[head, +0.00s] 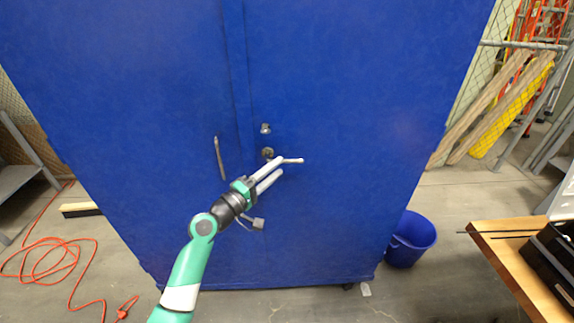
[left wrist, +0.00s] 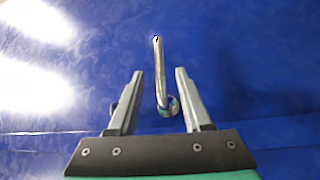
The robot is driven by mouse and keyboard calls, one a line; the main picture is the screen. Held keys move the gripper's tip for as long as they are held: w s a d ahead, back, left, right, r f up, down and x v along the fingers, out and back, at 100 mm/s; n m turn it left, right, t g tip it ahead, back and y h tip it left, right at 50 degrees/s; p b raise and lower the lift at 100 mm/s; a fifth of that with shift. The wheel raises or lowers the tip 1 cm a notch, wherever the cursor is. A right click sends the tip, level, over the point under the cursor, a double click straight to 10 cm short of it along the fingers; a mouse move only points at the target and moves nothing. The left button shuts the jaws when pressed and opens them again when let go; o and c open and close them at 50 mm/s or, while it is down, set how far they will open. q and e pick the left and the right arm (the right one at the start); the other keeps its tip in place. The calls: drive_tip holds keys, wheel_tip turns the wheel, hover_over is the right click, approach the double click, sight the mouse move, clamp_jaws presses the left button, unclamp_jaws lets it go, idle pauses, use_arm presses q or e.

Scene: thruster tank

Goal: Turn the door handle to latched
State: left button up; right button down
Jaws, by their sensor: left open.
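A metal lever door handle (head: 294,161) is on the right door of the blue cabinet (head: 340,100). Its round base (head: 267,153) is near the door seam, and the lever points right, roughly level. My left gripper (head: 281,166) is at the lever with its fingers open. In the left wrist view the lever (left wrist: 158,65) lies in the gap between the two open fingers (left wrist: 160,74), with space visible on both sides. The fingers hide part of the lever in the head view. My right gripper is not in view.
A small lock (head: 265,129) sits above the handle, and a bar pull (head: 220,158) is on the left door. A blue bucket (head: 411,238) stands right of the cabinet, by a wooden table (head: 510,262). An orange cord (head: 75,255) lies on the floor at left.

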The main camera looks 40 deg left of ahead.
sight(287, 161)
use_arm(q)
drive_tip(key=w, duration=0.1)
drive_tip(key=w+b, duration=0.1)
drive_tip(key=w, duration=0.3)
drive_tip(key=shift+r, duration=0.3)
clamp_jaws()
idle(1.0)
